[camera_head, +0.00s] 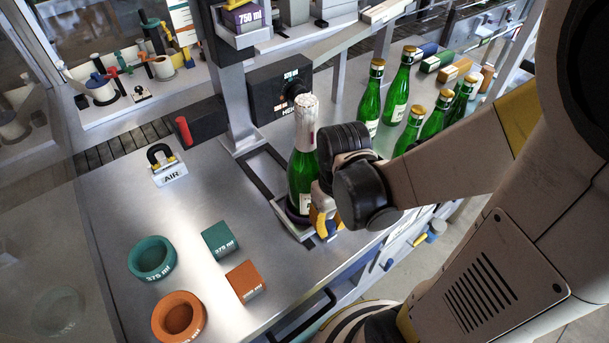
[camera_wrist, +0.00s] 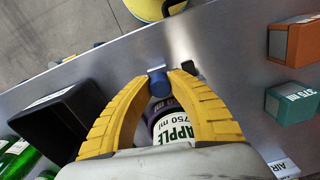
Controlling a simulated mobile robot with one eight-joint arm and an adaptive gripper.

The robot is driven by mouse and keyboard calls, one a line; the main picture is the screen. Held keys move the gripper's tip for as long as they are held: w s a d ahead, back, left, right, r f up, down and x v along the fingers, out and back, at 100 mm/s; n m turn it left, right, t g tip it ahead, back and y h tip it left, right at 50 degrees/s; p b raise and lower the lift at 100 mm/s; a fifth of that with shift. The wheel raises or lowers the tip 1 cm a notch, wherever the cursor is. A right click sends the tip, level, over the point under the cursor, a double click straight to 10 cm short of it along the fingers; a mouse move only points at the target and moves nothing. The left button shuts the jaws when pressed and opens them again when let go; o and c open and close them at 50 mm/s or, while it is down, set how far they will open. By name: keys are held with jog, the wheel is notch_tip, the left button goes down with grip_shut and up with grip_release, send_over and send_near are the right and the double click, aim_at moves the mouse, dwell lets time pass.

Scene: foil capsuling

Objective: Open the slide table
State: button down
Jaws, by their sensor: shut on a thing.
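The slide table (camera_head: 281,206) is a small metal plate at the front end of a dark slotted track (camera_head: 262,170) in the steel worktop. A green bottle with a pale foil top (camera_head: 303,150) stands upright on it in a dark purple ring (camera_head: 293,214). My gripper (camera_head: 328,226) is low at the plate's front right side. In the wrist view, its yellow fingers (camera_wrist: 166,78) close on the blue knob (camera_wrist: 158,83) of the slide table. The bottle's label (camera_wrist: 172,128) shows between the fingers; my gripper and wrist hide part of the plate.
Teal (camera_head: 152,257) and orange (camera_head: 178,316) rings and teal (camera_head: 218,239) and orange (camera_head: 246,281) blocks lie at front left. Several green bottles (camera_head: 398,88) stand behind my wrist. A column (camera_head: 238,110) and black box (camera_head: 280,88) rise behind the track.

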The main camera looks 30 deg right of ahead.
dwell(0.3)
jog(key=c, duration=1.2)
grip_release()
jog(key=shift+r, duration=0.1)
jog(key=shift+d+r, duration=0.1)
jog(key=shift+r, duration=3.8)
